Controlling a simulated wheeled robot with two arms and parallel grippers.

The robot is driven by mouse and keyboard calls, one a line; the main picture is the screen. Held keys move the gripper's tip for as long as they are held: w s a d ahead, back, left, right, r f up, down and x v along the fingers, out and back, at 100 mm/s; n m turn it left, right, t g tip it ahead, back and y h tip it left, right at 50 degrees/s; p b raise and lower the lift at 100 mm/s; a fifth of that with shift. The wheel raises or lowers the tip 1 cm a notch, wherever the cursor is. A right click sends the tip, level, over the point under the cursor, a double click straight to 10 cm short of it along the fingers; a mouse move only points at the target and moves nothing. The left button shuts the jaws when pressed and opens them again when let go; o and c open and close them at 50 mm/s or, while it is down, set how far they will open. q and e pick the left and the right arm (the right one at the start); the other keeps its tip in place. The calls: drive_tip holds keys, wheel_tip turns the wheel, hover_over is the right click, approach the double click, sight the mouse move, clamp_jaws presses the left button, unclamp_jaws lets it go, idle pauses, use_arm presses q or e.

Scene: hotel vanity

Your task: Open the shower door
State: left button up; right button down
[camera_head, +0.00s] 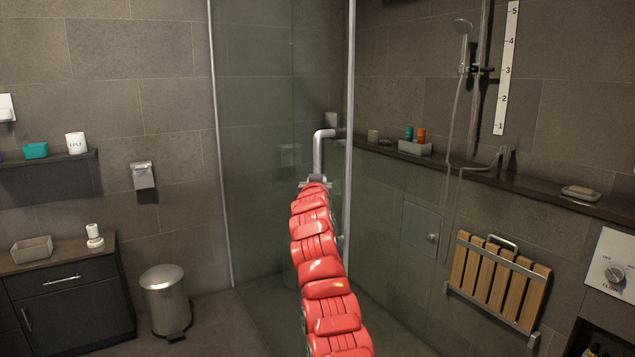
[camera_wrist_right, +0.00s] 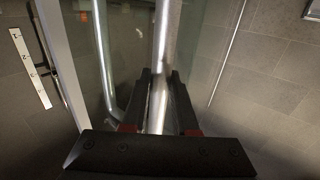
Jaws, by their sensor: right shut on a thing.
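The glass shower door (camera_head: 265,120) stands in the head view with a metal edge post on its right side. Its curved metal handle (camera_head: 317,152) sits by that post. My right arm, red and segmented, reaches up to the handle, and my right gripper (camera_head: 315,184) is at the handle's lower part. In the right wrist view the gripper's dark fingers (camera_wrist_right: 160,100) are shut around the metal handle bar (camera_wrist_right: 167,35). The glass shows behind the bar. My left gripper is in neither view.
A metal bin (camera_head: 166,298) and a dark cabinet (camera_head: 70,295) stand at the left. A folded wooden seat (camera_head: 497,280) is on the right wall, below a ledge (camera_head: 480,174). The floor between bin and glass is clear.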

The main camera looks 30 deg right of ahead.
drive_tip(key=c, duration=0.7)
unclamp_jaws()
drive_tip(key=shift+s+r, duration=0.1)
drive_tip(key=shift+r, duration=0.15)
drive_tip(key=b+v, duration=0.1)
drive_tip(key=v, duration=1.6)
drive_tip(key=shift+s+a, duration=0.1)
drive_tip(key=shift+s, duration=0.05)
